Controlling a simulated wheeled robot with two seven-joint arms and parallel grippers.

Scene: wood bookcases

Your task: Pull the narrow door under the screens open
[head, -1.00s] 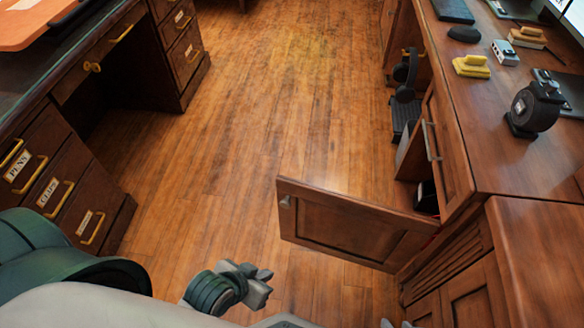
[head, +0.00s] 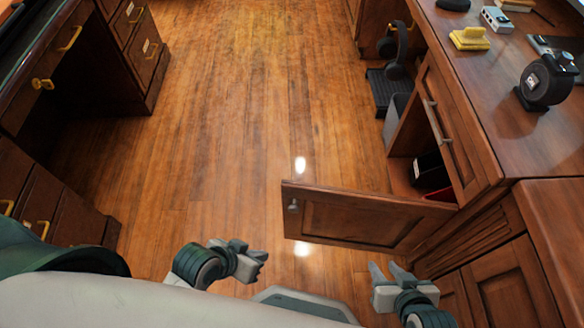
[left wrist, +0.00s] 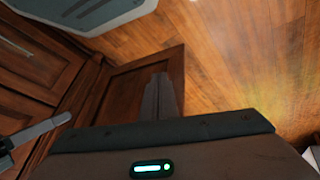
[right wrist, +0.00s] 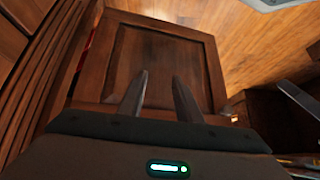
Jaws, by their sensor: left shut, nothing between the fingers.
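The narrow wooden door (head: 345,218) stands swung out from the right-hand desk, well open, with a small grey knob (head: 293,206) near its free edge. My left gripper (head: 264,256) is shut and empty, in front of the door's free end and apart from it. Its closed fingers (left wrist: 162,95) show in the left wrist view with the door panel (left wrist: 125,80) beyond. My right gripper (head: 385,268) is open and empty, near the hinge side of the door. In the right wrist view its spread fingers (right wrist: 160,95) point at the door panel (right wrist: 165,55).
The open compartment (head: 405,172) holds dark and red items. Headphones (head: 396,50) hang beyond it. The desk top (head: 490,105) carries a tape dispenser (head: 546,80) and a yellow object (head: 469,38). A drawer desk (head: 60,200) stands at left. The floor (head: 225,130) between is clear.

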